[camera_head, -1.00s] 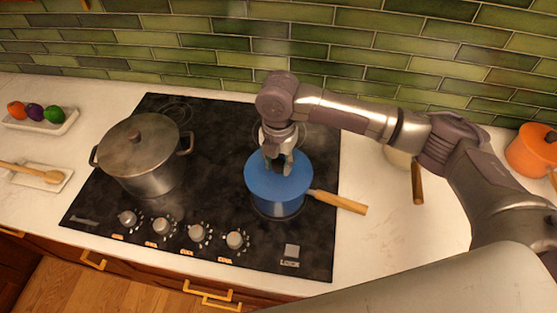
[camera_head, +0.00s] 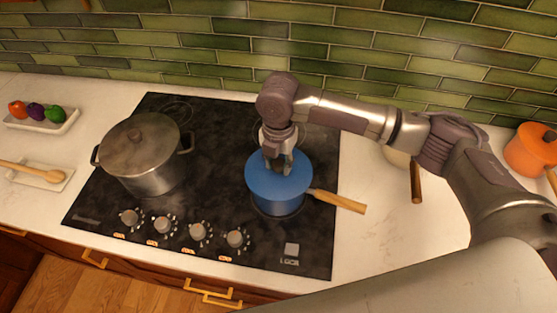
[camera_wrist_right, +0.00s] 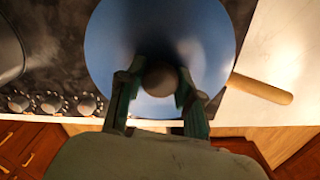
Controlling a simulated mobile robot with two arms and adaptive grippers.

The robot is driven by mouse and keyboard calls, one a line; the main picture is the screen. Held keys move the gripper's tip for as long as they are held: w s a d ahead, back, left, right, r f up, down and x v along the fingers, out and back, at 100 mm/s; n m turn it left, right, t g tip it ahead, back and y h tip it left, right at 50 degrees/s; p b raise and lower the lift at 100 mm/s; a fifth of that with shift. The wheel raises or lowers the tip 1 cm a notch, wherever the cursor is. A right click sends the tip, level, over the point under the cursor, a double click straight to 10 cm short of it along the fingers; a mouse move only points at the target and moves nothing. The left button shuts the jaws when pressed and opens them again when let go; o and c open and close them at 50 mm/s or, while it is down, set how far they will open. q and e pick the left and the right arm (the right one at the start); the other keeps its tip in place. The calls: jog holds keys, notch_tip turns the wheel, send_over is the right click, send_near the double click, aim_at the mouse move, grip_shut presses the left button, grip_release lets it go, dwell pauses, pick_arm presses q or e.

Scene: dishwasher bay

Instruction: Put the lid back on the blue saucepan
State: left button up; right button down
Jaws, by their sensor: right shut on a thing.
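The blue saucepan (camera_head: 277,204) stands on the front right of the cooktop, its wooden handle (camera_head: 338,201) pointing right. The blue lid (camera_head: 266,183) lies over the pan's top and covers its opening. Whether it is fully seated at the rim I cannot tell. My right gripper (camera_head: 279,167) is above the lid, pointing down, shut on the lid's knob. In the right wrist view the dark round knob (camera_wrist_right: 160,79) sits between the two fingers, with the lid (camera_wrist_right: 115,50) spread around it. My left gripper is not in view.
A steel pot (camera_head: 150,172) with its lid on stands on the left of the cooktop (camera_head: 215,170). Knobs line the front edge. An orange pot (camera_head: 530,152) stands at far right. A vegetable tray (camera_head: 70,122) and a spoon rest (camera_head: 62,184) lie at left.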

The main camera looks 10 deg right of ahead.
jog(key=c, duration=0.7)
grip_release()
jog(key=shift+o, duration=0.4)
jog(key=o, duration=0.4)
